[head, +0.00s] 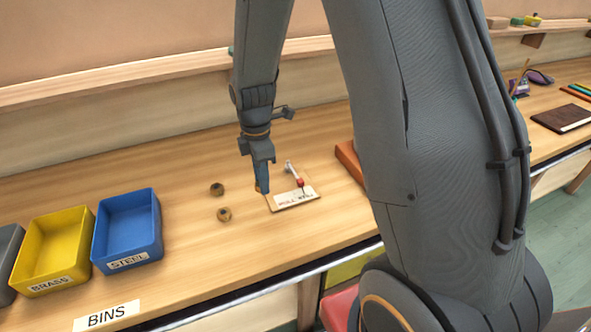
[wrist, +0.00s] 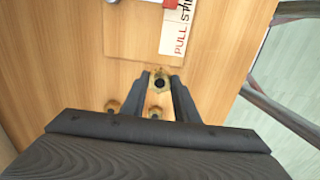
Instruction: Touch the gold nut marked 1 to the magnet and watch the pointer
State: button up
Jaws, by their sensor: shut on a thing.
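My gripper (head: 262,189) points down at the near left edge of a small wooden board (head: 281,205). It is shut on a gold nut (wrist: 159,80), which shows between the fingertips in the wrist view; its mark cannot be read. The board carries a grey-white lever-like part (head: 291,169) with a red piece (head: 300,182), and a white label starting "PULL" (wrist: 174,32). I cannot tell which part is the magnet or the pointer. The held nut appears just off the board's edge, apart from the red piece. Two other nuts (head: 217,189) (head: 224,214) lie left of my gripper.
A blue bin labelled STEEL (head: 157,224), a yellow bin labelled BRASS (head: 24,262) and a partly seen grey bin (head: 8,243) stand at left. A BINS sign (head: 107,316) is at the front edge. An orange-brown object (head: 349,158) lies right of the board, partly behind my arm.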

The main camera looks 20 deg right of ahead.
jog(key=shift+r+p, duration=1.8)
jog(key=shift+r, duration=0.85)
